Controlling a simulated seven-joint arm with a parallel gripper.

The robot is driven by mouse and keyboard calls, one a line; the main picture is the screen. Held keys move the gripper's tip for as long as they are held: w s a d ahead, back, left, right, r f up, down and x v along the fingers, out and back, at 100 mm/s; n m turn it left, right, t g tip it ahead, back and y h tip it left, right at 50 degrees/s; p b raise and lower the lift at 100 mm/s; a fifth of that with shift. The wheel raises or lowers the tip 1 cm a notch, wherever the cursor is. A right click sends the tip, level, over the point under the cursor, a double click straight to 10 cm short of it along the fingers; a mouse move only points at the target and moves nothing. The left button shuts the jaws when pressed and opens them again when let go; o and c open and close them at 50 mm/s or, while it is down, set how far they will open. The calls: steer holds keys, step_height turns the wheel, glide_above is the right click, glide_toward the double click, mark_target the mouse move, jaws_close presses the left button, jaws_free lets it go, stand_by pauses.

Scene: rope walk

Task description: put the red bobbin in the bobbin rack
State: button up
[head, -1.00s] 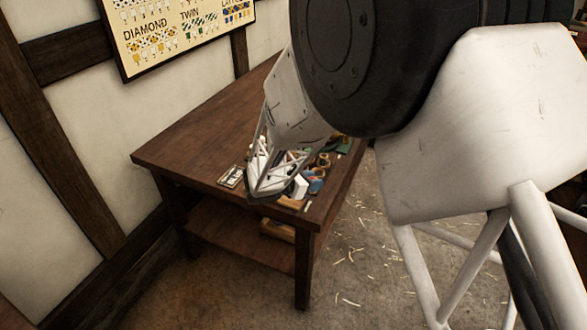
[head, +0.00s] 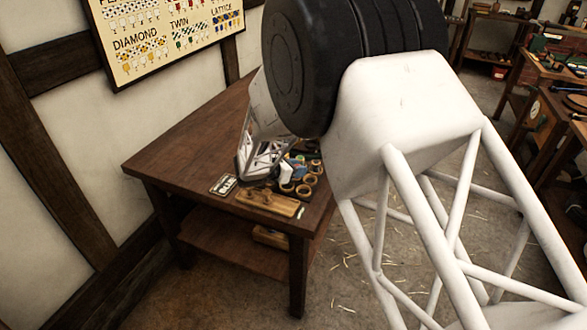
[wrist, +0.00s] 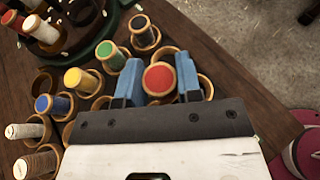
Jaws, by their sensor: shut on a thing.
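The red bobbin (wrist: 158,79) stands end-on to the wrist camera between the two blue fingers of my gripper (wrist: 156,82). The gripper is shut on it. The bobbin rack (wrist: 205,86) is a group of round wooden cups; rims show behind and beside the red bobbin. I cannot tell whether the bobbin is above its cup or down in it. In the head view, my gripper (head: 246,178) is at the rack (head: 304,190) on the brown table, with its fingertips and the red bobbin hidden.
Black (wrist: 140,23), green (wrist: 106,50), yellow (wrist: 74,78) and blue (wrist: 44,103) bobbins stand in neighbouring cups. A green round stand (wrist: 118,8) is at the upper left. A wooden block (head: 268,202) lies at the table's front.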

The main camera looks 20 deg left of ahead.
steer(key=shift+w+a+f, duration=0.15)
steer(key=shift+w+a, duration=0.65)
steer(key=shift+w, duration=0.3)
steer(key=shift+w+a+f, duration=0.1)
steer(key=shift+w+a, duration=0.65)
steer(key=shift+w, duration=0.3)
steer(key=shift+f, duration=1.75)
steer(key=shift+f, duration=0.1)
steer(key=o, duration=0.9)
steer(key=v, duration=1.2)
